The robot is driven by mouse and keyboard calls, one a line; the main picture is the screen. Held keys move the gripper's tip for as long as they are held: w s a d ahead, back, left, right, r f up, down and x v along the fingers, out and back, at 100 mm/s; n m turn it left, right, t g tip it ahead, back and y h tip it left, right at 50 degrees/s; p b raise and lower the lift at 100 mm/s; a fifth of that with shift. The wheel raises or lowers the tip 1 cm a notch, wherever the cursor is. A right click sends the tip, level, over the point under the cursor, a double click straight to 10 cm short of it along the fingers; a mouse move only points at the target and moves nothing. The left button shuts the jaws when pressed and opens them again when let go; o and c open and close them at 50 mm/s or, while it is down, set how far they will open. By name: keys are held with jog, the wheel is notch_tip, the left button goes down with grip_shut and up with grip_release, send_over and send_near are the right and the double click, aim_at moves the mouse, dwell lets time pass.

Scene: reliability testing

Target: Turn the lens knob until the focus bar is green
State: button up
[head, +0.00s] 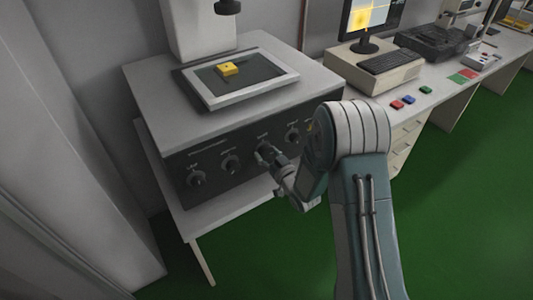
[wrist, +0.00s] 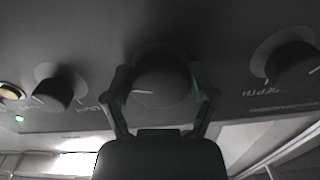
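A grey instrument box has a dark front panel (head: 212,150) with a row of round knobs. My gripper (head: 268,157) is at one of the middle knobs. In the wrist view that dark knob (wrist: 162,82) sits between the two fingers of my gripper (wrist: 160,84), one on each side. I cannot tell whether the fingers press on it. The monitor (head: 372,16) shows a yellow and orange picture and is cut by the top edge; I make out no clear focus bar.
Other knobs stand beside the fingers, to the left (wrist: 58,88) and right (wrist: 290,62). A small green light (wrist: 19,118) glows at the panel's left. A yellow block (head: 228,69) lies on the framed stage (head: 240,97).

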jog(key=shift+c, duration=0.8)
jog(key=shift+n, duration=0.3)
jog(key=n, duration=0.4)
jog(key=shift+w+r, duration=0.1)
jog(key=n, duration=0.7)
jog(key=shift+d+n, duration=0.15)
jog(key=shift+n, duration=0.15)
jog(key=n, duration=0.6)
jog(key=shift+r, duration=0.1)
jog(key=n, duration=0.5)
jog(key=shift+n, duration=0.4)
